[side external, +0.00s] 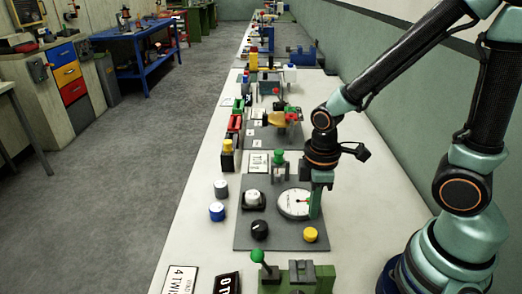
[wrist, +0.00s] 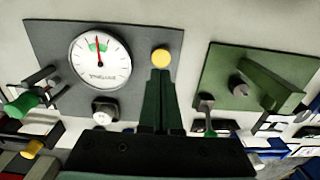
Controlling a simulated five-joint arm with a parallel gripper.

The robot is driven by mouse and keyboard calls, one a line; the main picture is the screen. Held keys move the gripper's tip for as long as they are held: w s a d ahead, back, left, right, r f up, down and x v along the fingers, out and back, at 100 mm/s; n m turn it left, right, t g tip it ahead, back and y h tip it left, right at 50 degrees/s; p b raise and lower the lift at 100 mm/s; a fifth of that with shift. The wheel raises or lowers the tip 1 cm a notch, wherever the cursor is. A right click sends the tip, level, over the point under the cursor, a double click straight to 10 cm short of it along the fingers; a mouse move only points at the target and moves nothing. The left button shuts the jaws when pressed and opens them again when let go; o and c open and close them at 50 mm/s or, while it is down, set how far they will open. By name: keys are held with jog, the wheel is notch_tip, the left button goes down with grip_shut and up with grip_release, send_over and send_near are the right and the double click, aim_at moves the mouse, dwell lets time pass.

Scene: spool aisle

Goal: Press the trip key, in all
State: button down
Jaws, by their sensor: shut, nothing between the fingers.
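A grey panel (side external: 285,238) on the bench carries a white dial gauge (side external: 293,203), a yellow round button (side external: 310,234), a black knob (side external: 259,230) and a whitish key (side external: 253,198) on a dark base. No readable label says which is the trip key. The wrist view shows the yellow button (wrist: 161,58) just beyond my fingertips, the gauge (wrist: 100,60) with its needle in a green band, and the whitish key (wrist: 104,110). My gripper (side external: 316,214) is shut and empty, pointing down beside the gauge. I cannot tell whether it touches the button.
A green-handled lever (side external: 257,256) and a green vice-like block (side external: 302,275) stand in front of the panel. A green-topped post (side external: 279,165) stands behind. Bare bench lies to the right.

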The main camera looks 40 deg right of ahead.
notch_tip(320, 180, up, 7)
jog(key=shift+r, duration=0.2)
dwell(0.6)
jog(key=w+d+r+m+t, duration=0.2)
jog(key=r+m+t, duration=0.3)
jog(key=r+m, duration=0.4)
jog(key=shift+w+d+r+t, duration=0.2)
jog(key=shift+d+r+t, duration=0.1)
jog(key=shift+d, duration=0.3)
